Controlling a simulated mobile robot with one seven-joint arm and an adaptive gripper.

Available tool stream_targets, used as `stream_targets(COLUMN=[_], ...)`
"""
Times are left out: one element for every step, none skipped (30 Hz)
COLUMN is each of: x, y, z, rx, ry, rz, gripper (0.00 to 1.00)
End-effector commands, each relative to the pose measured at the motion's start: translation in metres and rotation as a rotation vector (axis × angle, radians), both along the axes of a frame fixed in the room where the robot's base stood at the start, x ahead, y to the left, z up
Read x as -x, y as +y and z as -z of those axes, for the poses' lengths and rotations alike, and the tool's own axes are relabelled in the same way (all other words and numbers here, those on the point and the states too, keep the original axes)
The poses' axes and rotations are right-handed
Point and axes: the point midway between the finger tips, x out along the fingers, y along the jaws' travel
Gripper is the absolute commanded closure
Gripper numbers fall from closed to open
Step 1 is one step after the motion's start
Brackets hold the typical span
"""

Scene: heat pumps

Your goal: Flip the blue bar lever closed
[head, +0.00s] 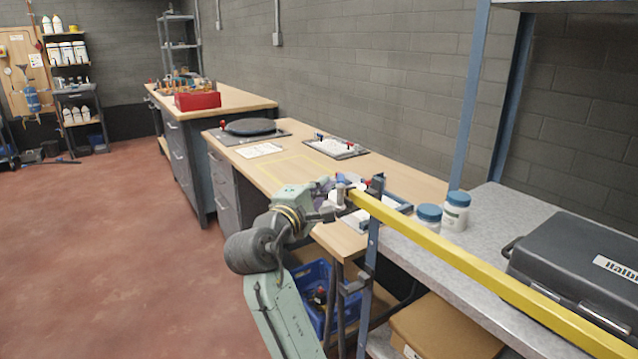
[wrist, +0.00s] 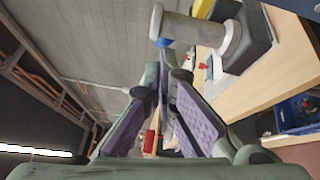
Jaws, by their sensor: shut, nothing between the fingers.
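My gripper (head: 326,187) is at the near end of the wooden bench, by a cluster of small fittings, partly hidden by my arm. In the wrist view, my gripper (wrist: 168,76) has its purple-padded fingers together at the tips, with nothing held. A small blue part (wrist: 163,42) shows just beyond the fingertips, at the end of a pale cylindrical fitting (wrist: 200,32). It may be the blue bar lever, but too little shows to tell its position. I cannot tell whether the fingertips touch it.
A yellow beam (head: 470,262) crosses right of my gripper, above the grey counter. Two white jars with blue lids (head: 456,214) and a black case (head: 585,270) stand on that counter. A blue crate (head: 313,290) sits below. The floor at left is clear.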

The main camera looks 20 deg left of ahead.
Motion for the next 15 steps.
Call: stream_targets(x=[-0.002,-0.003,-0.004,-0.006,-0.006,-0.008,-0.009,-0.010,-0.011,-0.012,-0.013,-0.014,-0.015,-0.016,-0.017], y=[0.000,0.000,-0.001,-0.002,-0.002,-0.003,-0.003,-0.004,-0.005,-0.005,-0.006,-0.007,-0.008,-0.009,-0.010], z=[-0.003,-0.003,-0.003,-0.002,-0.003,-0.003,-0.003,-0.003,-0.003,-0.003,-0.003,-0.003,-0.003,-0.003,-0.003], rx=[0.001,0.002,0.001,0.002,0.001,0.002,0.001,0.001,0.002,0.001,0.002,0.002,0.002,0.001,0.002], ry=[0.000,0.000,0.000,0.001,0.000,0.001,-0.001,0.000,0.001,0.000,-0.001,-0.001,0.000,0.000,-0.001], rz=[0.036,0.058,0.089,0.112,0.135,0.166,0.189,0.213,0.246,0.270,0.295,0.328,0.353,0.377,0.409], gripper=[1.00,1.00,1.00,1.00,1.00,1.00,1.00,1.00,1.00,1.00,1.00,1.00,1.00,1.00,1.00])
